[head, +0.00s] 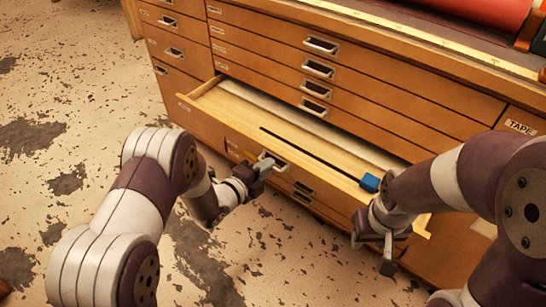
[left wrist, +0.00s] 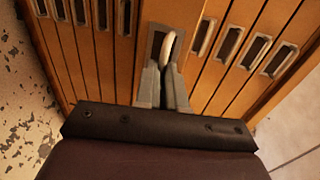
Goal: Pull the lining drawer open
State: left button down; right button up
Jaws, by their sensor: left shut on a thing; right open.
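The wooden drawer (head: 215,108) stands partly pulled out of the cabinet. Its pale inside shows, with a dark narrow strip along it; its front label is too small to read. My left gripper (head: 265,166) is at the middle of this drawer's front, shut on its metal handle (head: 279,164). In the left wrist view the gripper fingers (left wrist: 163,86) close around the pale handle bar (left wrist: 171,46). My right gripper (head: 374,252) is open and empty in front of the drawer's right end; my right forearm covers part of that end.
A blue block (head: 370,183) sits at the drawer's right end. Closed drawers with metal handles (head: 318,68) are above, more are below and left. A drawer at right reads TAPE (head: 520,127). A red roll (head: 480,12) lies on top. Worn floor (head: 60,130) is clear at left.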

pick_arm(q)
jog(key=shift+s+a, duration=0.4)
jog(key=shift+s, duration=0.15)
jog(key=c, duration=1.2)
grip_release()
jog(key=shift+c, duration=0.2)
jog(key=p+v, duration=0.3)
jog(key=v, duration=0.9)
jog(key=shift+s+a+p, duration=0.2)
jog(key=shift+s+p, duration=0.05)
jog(key=shift+p, duration=0.1)
